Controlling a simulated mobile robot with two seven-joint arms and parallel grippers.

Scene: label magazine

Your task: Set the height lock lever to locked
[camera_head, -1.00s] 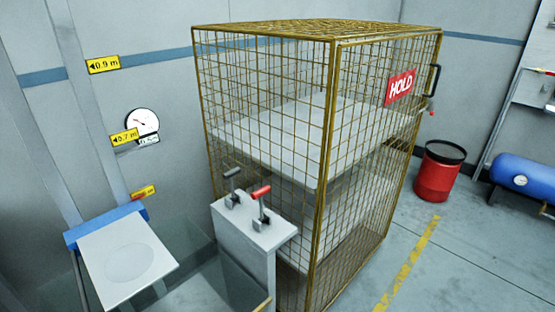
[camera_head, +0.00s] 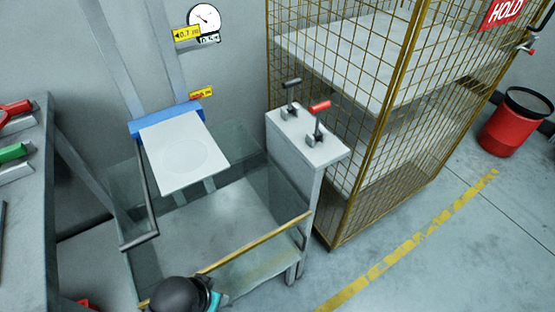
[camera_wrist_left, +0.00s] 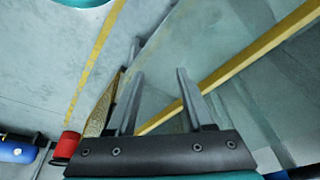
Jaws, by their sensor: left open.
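Two small levers stand on a white pedestal (camera_head: 298,148) beside the cage, in the head view. One lever has a dark grey handle (camera_head: 292,83). The other has a red handle (camera_head: 319,106) and stands nearer to me. Both handles stick out above their brackets; I cannot tell which is the height lock or what setting either shows. My left gripper (camera_wrist_left: 160,72) is open and empty in the left wrist view, with a yellow rail (camera_wrist_left: 240,68) beyond its fingers. The levers are not recognisable there. My right gripper is not in view.
A glass-sided enclosure with a yellow front bar (camera_head: 255,243) lies left of the pedestal. A white plate (camera_head: 185,160) with a blue back edge (camera_head: 165,119) sits above it. The wire cage (camera_head: 400,130) stands right. A grey bench (camera_head: 35,240) is at the left; floor is open right.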

